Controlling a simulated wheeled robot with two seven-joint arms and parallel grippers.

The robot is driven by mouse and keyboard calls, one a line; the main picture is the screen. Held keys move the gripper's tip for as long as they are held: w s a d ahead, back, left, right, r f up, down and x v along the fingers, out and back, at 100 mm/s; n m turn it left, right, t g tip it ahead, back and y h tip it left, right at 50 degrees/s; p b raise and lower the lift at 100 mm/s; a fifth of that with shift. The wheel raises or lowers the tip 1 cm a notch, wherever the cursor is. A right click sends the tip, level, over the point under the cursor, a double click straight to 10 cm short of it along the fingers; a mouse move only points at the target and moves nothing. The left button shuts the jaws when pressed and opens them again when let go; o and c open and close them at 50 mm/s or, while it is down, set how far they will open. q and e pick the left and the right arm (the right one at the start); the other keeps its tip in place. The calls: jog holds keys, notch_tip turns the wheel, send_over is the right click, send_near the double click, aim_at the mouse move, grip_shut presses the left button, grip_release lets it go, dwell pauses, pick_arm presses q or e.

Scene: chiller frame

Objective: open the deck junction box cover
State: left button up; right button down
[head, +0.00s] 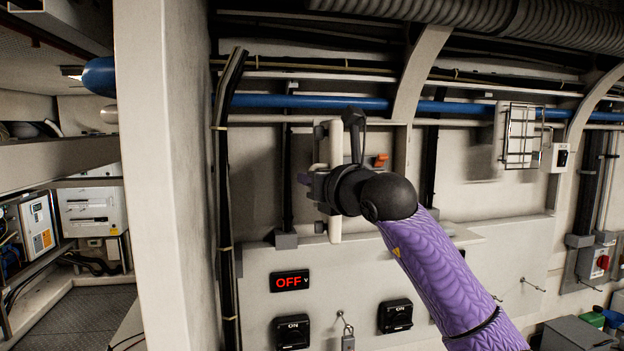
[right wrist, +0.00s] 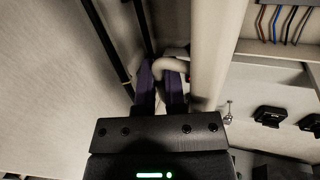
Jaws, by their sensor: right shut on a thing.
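The junction box cover (head: 335,225) shows in the head view as a narrow cream upright slab, nearly edge-on and standing out from the wall. Its edge also runs down the right wrist view (right wrist: 208,55). My right gripper (head: 312,182) is at the cover's left side. In the right wrist view its purple fingers (right wrist: 161,88) are shut on the cover's curved cream handle (right wrist: 170,65). Several coloured wires (right wrist: 283,22) show in an open space right of the cover. My wrist and forearm hide part of the cover and box in the head view. My left gripper is not in view.
A cream pillar (head: 168,180) and dark upright conduit (head: 226,190) stand left of the cover. Below are a red OFF display (head: 289,281) and black ON switches (head: 292,332). A blue pipe (head: 300,102) runs above.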

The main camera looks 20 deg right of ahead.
jog(key=c, duration=1.1)
grip_release()
jog(key=shift+d, duration=0.1)
jog(key=shift+o, duration=0.2)
jog(key=b+v, duration=0.6)
jog(key=v, duration=0.3)
jog(key=shift+s, duration=0.4)
jog(key=shift+d, duration=0.1)
